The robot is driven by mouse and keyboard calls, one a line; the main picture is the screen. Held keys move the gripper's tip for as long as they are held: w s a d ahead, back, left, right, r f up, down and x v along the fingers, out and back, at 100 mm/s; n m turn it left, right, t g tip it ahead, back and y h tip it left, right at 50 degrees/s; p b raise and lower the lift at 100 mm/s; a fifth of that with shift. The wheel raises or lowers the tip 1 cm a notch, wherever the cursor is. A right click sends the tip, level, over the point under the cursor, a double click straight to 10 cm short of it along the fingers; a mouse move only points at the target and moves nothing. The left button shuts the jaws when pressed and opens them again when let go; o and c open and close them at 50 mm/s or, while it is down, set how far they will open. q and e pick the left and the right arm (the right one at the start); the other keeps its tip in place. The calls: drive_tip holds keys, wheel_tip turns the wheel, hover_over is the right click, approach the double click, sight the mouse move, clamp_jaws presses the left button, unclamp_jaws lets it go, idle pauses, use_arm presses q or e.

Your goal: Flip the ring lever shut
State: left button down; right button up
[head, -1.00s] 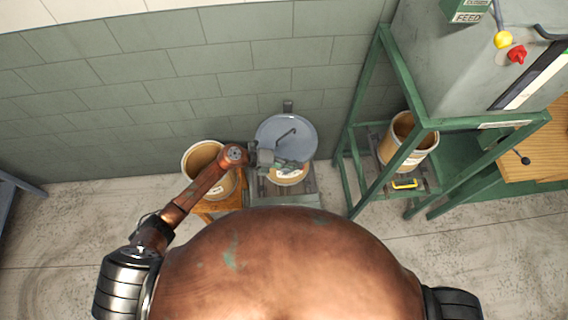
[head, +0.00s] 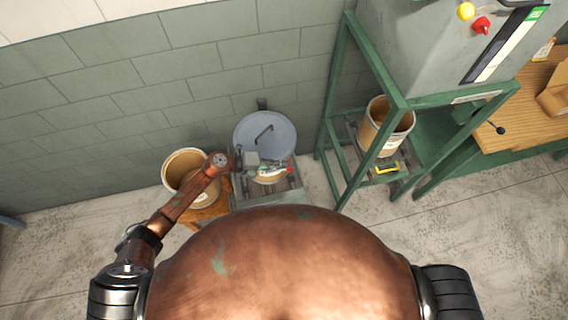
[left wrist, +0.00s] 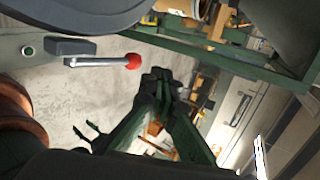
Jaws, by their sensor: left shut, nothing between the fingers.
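A round grey lid (head: 265,132) with a bent dark handle tops a drum beside the wall in the head view. A red ball knob (head: 290,170) shows at the drum's lower right. In the left wrist view the red knob (left wrist: 133,61) ends a straight grey lever (left wrist: 96,62) that reaches right from a dark pivot. My left gripper (head: 262,168) is over the drum's near side. In the left wrist view its green fingers (left wrist: 157,80) are shut and empty, just right of and below the knob, seemingly apart from it. My right gripper is out of view.
An open tan bucket (head: 185,165) stands on a wooden stool left of the drum. A green frame (head: 335,95) carries a grey machine (head: 435,50) on the right, with another bucket (head: 388,125) on its shelf.

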use_arm(q)
drive_tip(key=shift+a, duration=0.1)
idle(0.3)
wheel_tip(320, 180, up, 14)
drive_tip(key=s+p, duration=0.2)
drive_tip(key=p, duration=0.1)
drive_tip(key=shift+d, duration=0.35)
drive_tip(key=shift+f, duration=0.1)
